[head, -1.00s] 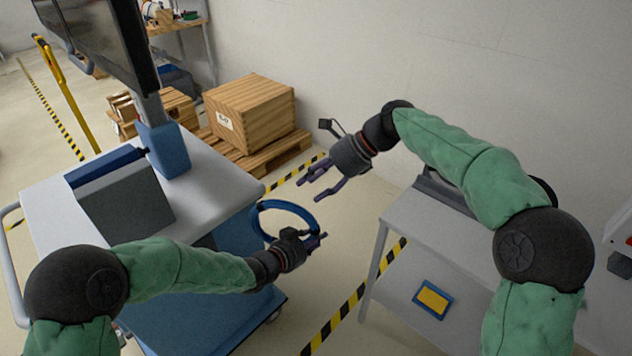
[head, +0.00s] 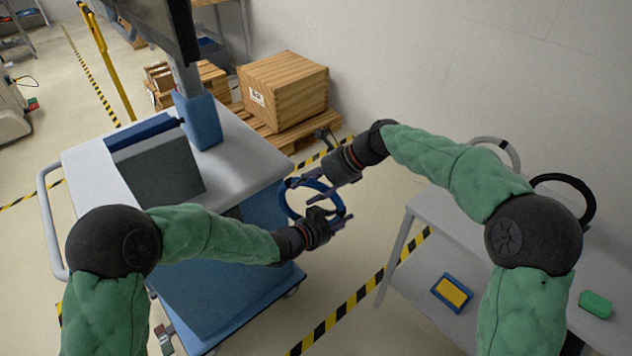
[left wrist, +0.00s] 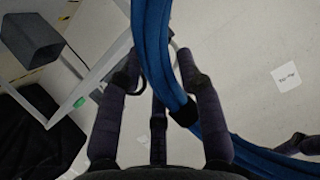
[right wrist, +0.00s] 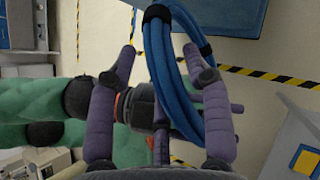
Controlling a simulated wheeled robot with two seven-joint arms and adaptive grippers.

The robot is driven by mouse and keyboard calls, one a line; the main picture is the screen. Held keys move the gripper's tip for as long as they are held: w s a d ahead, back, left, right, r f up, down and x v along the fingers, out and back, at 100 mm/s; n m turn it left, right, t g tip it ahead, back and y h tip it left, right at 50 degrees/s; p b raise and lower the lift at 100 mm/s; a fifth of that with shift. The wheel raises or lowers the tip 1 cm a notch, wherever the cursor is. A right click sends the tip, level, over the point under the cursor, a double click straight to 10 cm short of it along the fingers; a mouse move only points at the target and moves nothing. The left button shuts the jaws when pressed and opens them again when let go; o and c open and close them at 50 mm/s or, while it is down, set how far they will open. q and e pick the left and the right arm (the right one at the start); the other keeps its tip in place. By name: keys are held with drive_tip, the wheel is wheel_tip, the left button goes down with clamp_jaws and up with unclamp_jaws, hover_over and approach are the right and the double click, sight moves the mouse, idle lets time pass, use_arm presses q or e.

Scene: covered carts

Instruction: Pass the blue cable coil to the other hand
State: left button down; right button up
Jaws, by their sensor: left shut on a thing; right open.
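The blue cable coil (head: 284,203) is a ring with black ties, held in the air between my two hands. My left gripper (head: 338,222) is shut on its near right side. In the left wrist view the coil (left wrist: 153,45) runs between the left fingers (left wrist: 160,62). My right gripper (head: 302,187) is open at the coil's upper side. In the right wrist view the coil's strands (right wrist: 160,50) pass between the spread right fingers (right wrist: 160,58), with my left gripper behind them. Whether the right fingers touch the coil is unclear.
A white-topped blue cart (head: 250,150) with a monitor stands at left, close to the coil. A grey table (head: 440,225) at right bears a black ring (head: 570,180), a pale ring (head: 500,145) and a green item (head: 595,304). A wooden crate (head: 285,90) stands behind.

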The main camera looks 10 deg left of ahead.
clamp_jaws()
use_arm(q)
drive_tip(key=c, duration=0.7)
unclamp_jaws()
drive_tip(key=shift+c, duration=0.2)
drive_tip(key=shift+s+a, duration=0.1)
drive_tip(key=v, duration=1.2)
wheel_tip(320, 180, down, 19)
drive_tip(key=s+a+n+g+y, duration=0.1)
drive_tip(key=s+n+g+y, duration=0.25)
drive_tip(key=n, duration=0.45)
drive_tip(key=s+f+n+g, duration=0.5)
drive_tip(key=s+f+g, duration=0.2)
drive_tip(key=s+f, duration=0.6)
wheel_tip(320, 180, down, 3)
drive_tip(key=shift+s+d+r+y, duration=0.2)
drive_tip(key=shift+s+d+y, duration=0.15)
drive_tip(key=shift+y, duration=0.1)
